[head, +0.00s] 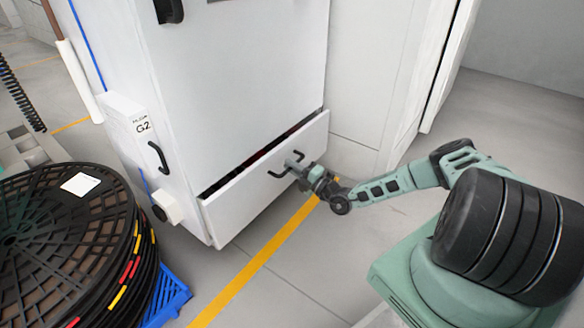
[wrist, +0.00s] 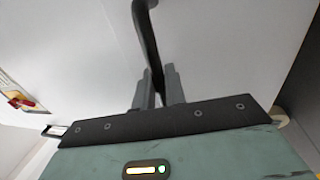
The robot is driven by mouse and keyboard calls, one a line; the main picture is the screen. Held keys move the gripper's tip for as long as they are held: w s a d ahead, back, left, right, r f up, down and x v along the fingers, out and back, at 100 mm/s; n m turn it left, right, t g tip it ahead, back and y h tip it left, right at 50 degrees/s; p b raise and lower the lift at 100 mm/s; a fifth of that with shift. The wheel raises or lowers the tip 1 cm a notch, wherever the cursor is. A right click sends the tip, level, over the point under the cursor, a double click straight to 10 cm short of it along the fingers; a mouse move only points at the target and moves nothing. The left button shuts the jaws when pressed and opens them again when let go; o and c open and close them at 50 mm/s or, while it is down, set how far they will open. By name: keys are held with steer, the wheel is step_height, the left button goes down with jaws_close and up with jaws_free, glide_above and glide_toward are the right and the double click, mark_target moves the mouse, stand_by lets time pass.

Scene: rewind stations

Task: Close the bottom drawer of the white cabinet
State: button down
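The white cabinet (head: 240,90) stands in the upper middle of the head view. Its bottom drawer (head: 238,208) is partly pulled out, with a dark gap along the top edge of its front. The dark drawer handle (head: 279,175) is on the drawer front. My gripper (head: 293,164) is at the right part of this handle. In the wrist view the dark handle bar (wrist: 148,42) runs down between the two grey fingers of my gripper (wrist: 159,88), which look closed around it. The drawer's contents are mostly hidden.
A stack of black reels (head: 62,240) stands at the left, with a blue pallet (head: 168,297) under it. A G2 box (head: 140,130) is on the cabinet's side. A yellow floor line (head: 252,268) passes before the drawer. The floor there is clear.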

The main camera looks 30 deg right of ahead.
mark_target(282, 162)
steer(key=shift+w+a+f+b, duration=0.1)
steer(key=shift+w+a+b, duration=0.15)
steer(key=shift+w, duration=0.6)
steer(key=shift+w+a+b, duration=0.1)
steer(key=shift+w+a, duration=0.25)
steer(key=shift+w, duration=0.8)
steer(key=c, duration=1.5)
jaws_free()
steer(key=shift+a, duration=0.1)
steer(key=shift+c, duration=0.2)
steer(key=shift+s, duration=0.3)
steer(key=p+v, duration=0.5)
steer(key=v, duration=1.1)
steer(key=shift+s, duration=0.35)
